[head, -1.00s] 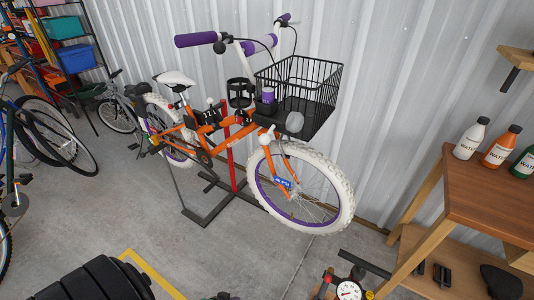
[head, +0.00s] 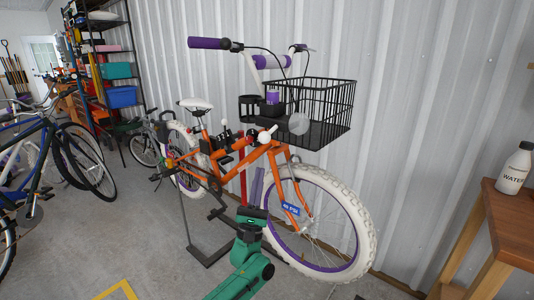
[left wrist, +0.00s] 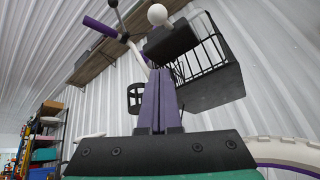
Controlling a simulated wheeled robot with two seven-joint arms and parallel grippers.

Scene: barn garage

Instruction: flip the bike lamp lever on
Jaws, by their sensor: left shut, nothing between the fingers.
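The orange bike (head: 245,160) stands on a floor stand, its white front wheel toward me. A pale round part (head: 299,123), perhaps the lamp, is at the front of the black basket (head: 318,110). A white knob (head: 264,136) sits below it to the left; I cannot tell whether it is the lamp lever. The left wrist view shows a white ball (left wrist: 157,14) by a dark box (left wrist: 170,40). My left gripper (head: 259,172) points up beside the frame, below the white knob and apart from it. Its purple fingers (left wrist: 160,95) are shut and empty. My right gripper is out of view.
A wooden table (head: 505,215) with a white bottle (head: 515,168) is at the right. Other bikes (head: 60,150) and shelves (head: 105,70) are at the left. A corrugated wall is close behind the bike.

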